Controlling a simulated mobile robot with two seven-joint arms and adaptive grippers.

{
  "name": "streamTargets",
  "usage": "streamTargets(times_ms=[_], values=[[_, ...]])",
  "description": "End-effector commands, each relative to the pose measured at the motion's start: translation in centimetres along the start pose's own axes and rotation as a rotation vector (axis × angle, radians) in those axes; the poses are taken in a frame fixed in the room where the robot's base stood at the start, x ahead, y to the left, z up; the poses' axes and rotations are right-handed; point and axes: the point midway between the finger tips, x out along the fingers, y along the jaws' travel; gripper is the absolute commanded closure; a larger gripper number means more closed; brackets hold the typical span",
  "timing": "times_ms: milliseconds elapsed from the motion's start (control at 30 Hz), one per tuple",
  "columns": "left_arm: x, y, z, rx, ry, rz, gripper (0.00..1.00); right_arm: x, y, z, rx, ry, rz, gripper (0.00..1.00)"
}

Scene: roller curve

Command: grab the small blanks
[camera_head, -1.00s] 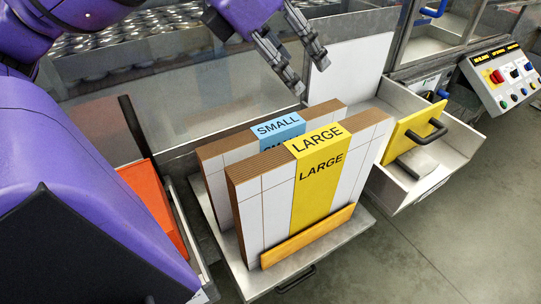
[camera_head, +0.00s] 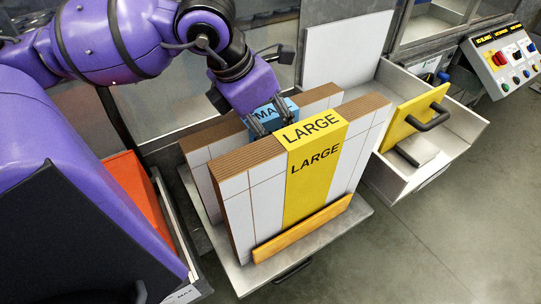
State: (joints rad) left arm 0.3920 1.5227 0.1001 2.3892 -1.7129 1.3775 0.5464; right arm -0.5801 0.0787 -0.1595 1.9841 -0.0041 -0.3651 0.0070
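The small blanks (camera_head: 207,147) stand upright as a white and brown stack with a blue label band (camera_head: 272,108), behind the large blanks. The large blanks (camera_head: 262,200) stand in front with a yellow band marked LARGE. My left gripper (camera_head: 270,128) points down over the top of the small stack at its blue band, which it partly covers. Its fingertips go behind the large stack's top edge, so I cannot tell whether they close on the stack. My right gripper is not in view.
Both stacks stand on a grey metal tray (camera_head: 335,225) with a wooden lip (camera_head: 300,230) in front. An open drawer (camera_head: 450,150) with a yellow panel is at right. A control panel (camera_head: 505,65) is at upper right. An orange object (camera_head: 135,190) lies at left.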

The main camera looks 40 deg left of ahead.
Motion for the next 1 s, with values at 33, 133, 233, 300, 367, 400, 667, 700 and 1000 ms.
streamTargets(times_ms=[33, 133, 233, 300, 367, 400, 667, 700, 1000], values=[[0.11, 0.02, 0.05, 0.000, -0.001, 0.001, 0.47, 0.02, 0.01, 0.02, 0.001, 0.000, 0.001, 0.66], [0.06, 0.03, 0.07, 0.000, -0.002, 0.002, 0.47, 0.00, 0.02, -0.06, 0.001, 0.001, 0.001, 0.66], [0.03, 0.03, 0.07, 0.000, -0.002, 0.002, 0.48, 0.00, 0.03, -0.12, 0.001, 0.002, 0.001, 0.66], [0.03, 0.03, 0.06, 0.000, -0.002, 0.001, 0.57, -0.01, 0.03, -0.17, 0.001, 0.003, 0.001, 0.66], [0.02, 0.04, 0.06, 0.000, -0.002, 0.002, 0.65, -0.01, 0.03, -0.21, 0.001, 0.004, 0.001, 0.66], [0.03, 0.04, 0.06, 0.000, -0.002, 0.001, 0.71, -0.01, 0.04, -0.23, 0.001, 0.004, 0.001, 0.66], [0.02, 0.04, 0.05, 0.000, -0.001, 0.002, 1.00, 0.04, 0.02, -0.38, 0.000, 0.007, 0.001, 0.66], [0.02, 0.04, 0.05, 0.000, -0.001, 0.002, 1.00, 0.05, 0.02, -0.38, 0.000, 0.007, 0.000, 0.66], [-0.04, 0.05, 0.13, 0.001, -0.003, 0.002, 1.00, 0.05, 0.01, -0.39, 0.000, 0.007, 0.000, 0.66]])
